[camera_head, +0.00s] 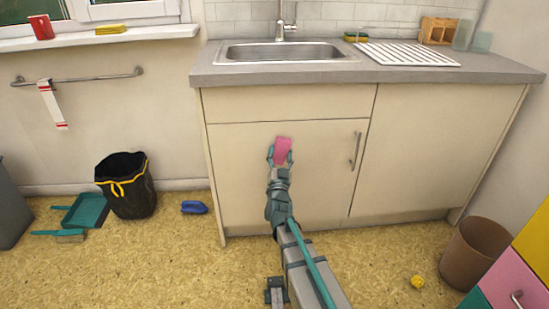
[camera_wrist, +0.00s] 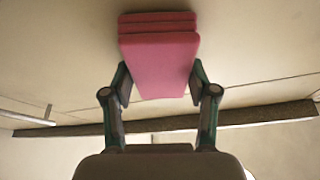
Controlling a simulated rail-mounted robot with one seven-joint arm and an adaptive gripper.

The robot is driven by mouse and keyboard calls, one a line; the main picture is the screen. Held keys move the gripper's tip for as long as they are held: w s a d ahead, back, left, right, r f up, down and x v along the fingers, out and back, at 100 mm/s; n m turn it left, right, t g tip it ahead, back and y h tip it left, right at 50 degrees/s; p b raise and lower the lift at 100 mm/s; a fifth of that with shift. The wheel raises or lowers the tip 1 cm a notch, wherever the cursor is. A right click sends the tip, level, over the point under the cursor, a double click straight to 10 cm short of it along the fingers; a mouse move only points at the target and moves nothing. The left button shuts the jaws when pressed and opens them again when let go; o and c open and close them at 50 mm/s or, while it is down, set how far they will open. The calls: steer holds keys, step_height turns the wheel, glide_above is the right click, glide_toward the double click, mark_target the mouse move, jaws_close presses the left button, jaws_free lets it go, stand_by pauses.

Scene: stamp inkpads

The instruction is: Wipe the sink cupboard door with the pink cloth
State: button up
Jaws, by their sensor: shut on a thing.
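The pink cloth (camera_head: 283,150) is a small folded pad held in front of the cream sink cupboard door (camera_head: 240,180). It also shows in the wrist view (camera_wrist: 158,60) as a layered pink block. My gripper (camera_head: 278,158) is shut on the cloth, with one finger on each side of its lower part; it shows in the wrist view too (camera_wrist: 160,90). The cloth is at or very near the door's upper middle; I cannot tell if it touches. The door's vertical handle (camera_head: 356,150) is to the right of the cloth.
The grey worktop (camera_head: 400,72) with the sink (camera_head: 285,50) overhangs the cupboard. A black bin (camera_head: 127,185), teal dustpan (camera_head: 85,212) and blue brush-like object (camera_head: 194,207) are on the floor at left.

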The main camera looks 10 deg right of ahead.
steer(key=shift+s+d, duration=0.1)
steer(key=shift+d, duration=0.15)
steer(key=shift+w, duration=0.2)
steer(key=shift+w+a+r+p, duration=0.1)
steer(key=shift+w+a+p, duration=0.15)
steer(key=shift+a, duration=0.55)
steer(key=shift+w+a+p, duration=0.15)
steer(key=shift+a+p, duration=0.1)
steer(key=shift+a, duration=0.5)
steer(key=shift+w+a, duration=0.15)
steer(key=shift+a, duration=0.3)
steer(key=s, duration=0.6)
steer(key=shift+s+a, duration=0.15)
steer(key=shift+a, duration=0.15)
steer(key=shift+s+b, duration=0.1)
steer(key=shift+b, duration=0.2)
